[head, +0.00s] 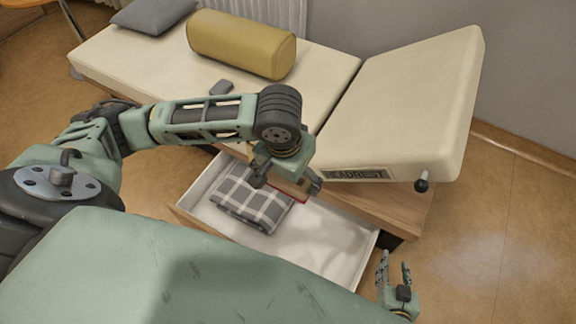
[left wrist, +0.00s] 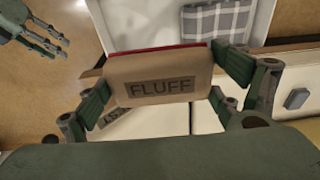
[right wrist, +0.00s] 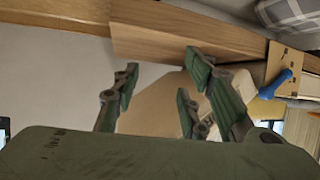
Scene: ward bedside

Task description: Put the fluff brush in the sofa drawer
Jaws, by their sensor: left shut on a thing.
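The fluff brush (left wrist: 147,70) is a tan block with a FLUFF label and a red edge, seen in the left wrist view. My left gripper (head: 287,184) is shut on it, with fingers at both sides, and holds it above the back part of the open drawer. The sofa drawer (head: 318,248) is white inside and pulled out from under the sofa. A grey plaid cloth (head: 252,197) lies folded in its left half; the right half is bare. My right gripper (head: 396,275) is open and empty right of the drawer's front corner.
The cream sofa (head: 330,60) has a raised headrest (head: 410,105) with a knob (head: 421,186) at its corner. On it lie a yellow bolster (head: 240,45), a grey cushion (head: 153,15) and a small grey thing (head: 222,87). Floor right of the drawer is clear.

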